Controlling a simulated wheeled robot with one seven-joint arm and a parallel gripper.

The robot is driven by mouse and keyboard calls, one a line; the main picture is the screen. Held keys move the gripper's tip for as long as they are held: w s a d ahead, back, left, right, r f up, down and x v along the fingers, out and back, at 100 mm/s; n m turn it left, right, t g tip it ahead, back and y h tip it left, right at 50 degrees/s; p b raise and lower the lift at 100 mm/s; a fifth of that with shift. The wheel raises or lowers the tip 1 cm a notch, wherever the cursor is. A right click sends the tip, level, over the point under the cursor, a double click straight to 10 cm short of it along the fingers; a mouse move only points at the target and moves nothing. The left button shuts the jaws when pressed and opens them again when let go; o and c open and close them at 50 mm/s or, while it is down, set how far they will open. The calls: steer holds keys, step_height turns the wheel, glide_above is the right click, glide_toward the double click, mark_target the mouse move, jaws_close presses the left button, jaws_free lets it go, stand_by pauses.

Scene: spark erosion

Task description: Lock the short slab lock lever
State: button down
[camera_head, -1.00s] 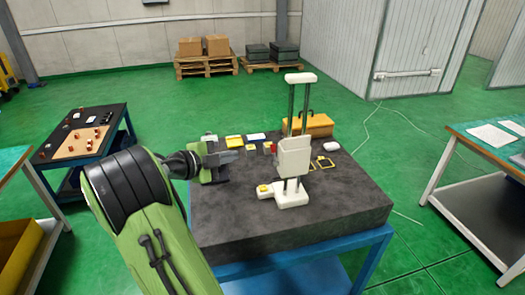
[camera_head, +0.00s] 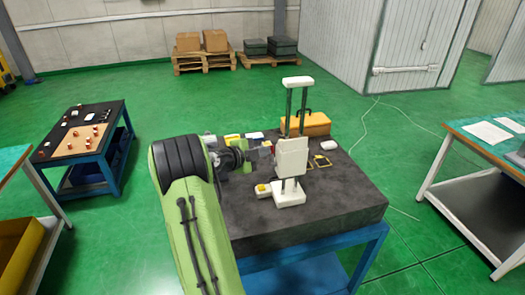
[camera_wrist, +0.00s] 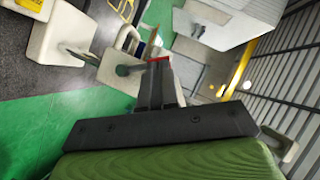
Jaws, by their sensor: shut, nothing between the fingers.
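A white stand with two dark upright rods carries a white slab-like block (camera_head: 292,158) on the dark table. A small red part (camera_head: 273,148), which looks like the short lock lever, shows at the block's left side. My gripper (camera_head: 264,150) is shut and empty, right beside the block's left side. In the wrist view my shut fingers (camera_wrist: 160,75) end at a red piece (camera_wrist: 158,60), with the white stand parts around it. I cannot tell whether they touch. The lever's angle is partly hidden by the fingers.
The dark table top (camera_head: 330,205) has free room at its front right. A yellow-orange case (camera_head: 318,124) stands behind the stand. A small yellow-topped piece (camera_head: 262,190) sits at the base. A side table (camera_head: 85,135) stands at left.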

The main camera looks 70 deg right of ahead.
steer(key=shift+w+d+n+y, duration=0.2)
steer(key=shift+d+n+y, duration=0.05)
steer(key=shift+n+y, duration=0.15)
stand_by(0.3)
steer(key=d+n+y+p, duration=0.1)
steer(key=w+d+f+n+g+y+p, duration=0.1)
steer(key=n+y, duration=0.1)
steer(key=shift+f, duration=0.2)
stand_by(0.4)
steer(key=shift+s+a+r+b, duration=0.1)
steer(key=shift+s+a+b, duration=0.25)
steer(key=shift+a+b, duration=0.5)
steer(key=shift+d+r, duration=0.1)
steer(key=shift+d, duration=0.05)
